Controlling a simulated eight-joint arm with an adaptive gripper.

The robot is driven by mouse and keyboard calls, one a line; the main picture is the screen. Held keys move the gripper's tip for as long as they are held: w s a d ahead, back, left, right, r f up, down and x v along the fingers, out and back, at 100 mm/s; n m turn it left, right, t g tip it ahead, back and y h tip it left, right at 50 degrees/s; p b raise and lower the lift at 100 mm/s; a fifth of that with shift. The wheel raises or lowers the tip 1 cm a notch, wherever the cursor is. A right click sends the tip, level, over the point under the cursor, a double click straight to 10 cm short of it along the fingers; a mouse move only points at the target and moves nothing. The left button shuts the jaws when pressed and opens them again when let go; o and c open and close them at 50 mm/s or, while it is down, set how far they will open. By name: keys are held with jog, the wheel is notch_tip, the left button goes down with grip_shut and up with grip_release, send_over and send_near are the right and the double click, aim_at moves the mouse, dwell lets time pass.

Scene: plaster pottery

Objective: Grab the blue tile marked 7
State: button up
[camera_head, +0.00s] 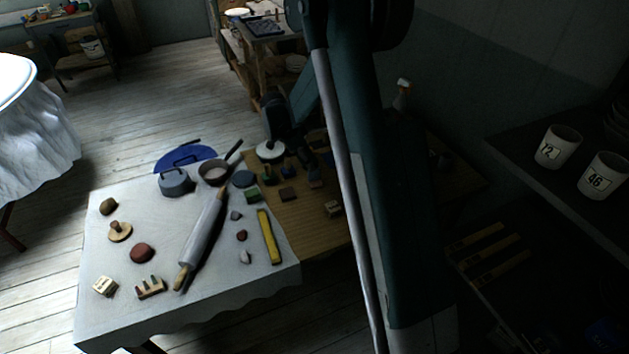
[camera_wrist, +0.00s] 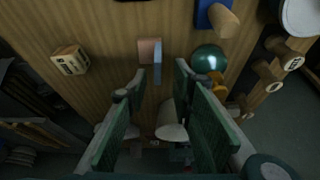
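My gripper (camera_wrist: 158,80) is open in the wrist view, its two green-padded fingers apart above the wooden board. A thin blue-grey piece (camera_wrist: 157,68), seen nearly edge-on, lies between the fingertips. It is beside a reddish-brown block (camera_wrist: 148,48), and I cannot tell whether they touch. A brighter blue piece (camera_wrist: 208,14) with a wooden knob is at the top right. I can read no 7 on either blue piece, so I cannot tell which is the tile. In the head view, my gripper's fingertips cannot be made out among the small dark items.
A pale wooden block (camera_wrist: 70,60) and a green ball (camera_wrist: 208,58) flank the fingers in the wrist view. In the head view, a rolling pin (camera_head: 203,236), a yellow bar (camera_head: 268,236) and a saucepan (camera_head: 214,172) lie left of the board (camera_head: 304,222). Numbered mugs (camera_head: 558,147) stand right.

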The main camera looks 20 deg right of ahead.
aim_at(315, 178)
jog(key=shift+s+b+x, duration=0.2)
jog(key=shift+b+x, duration=0.45)
jog(key=shift+x, duration=2)
jog(key=shift+r, duration=0.1)
grip_shut()
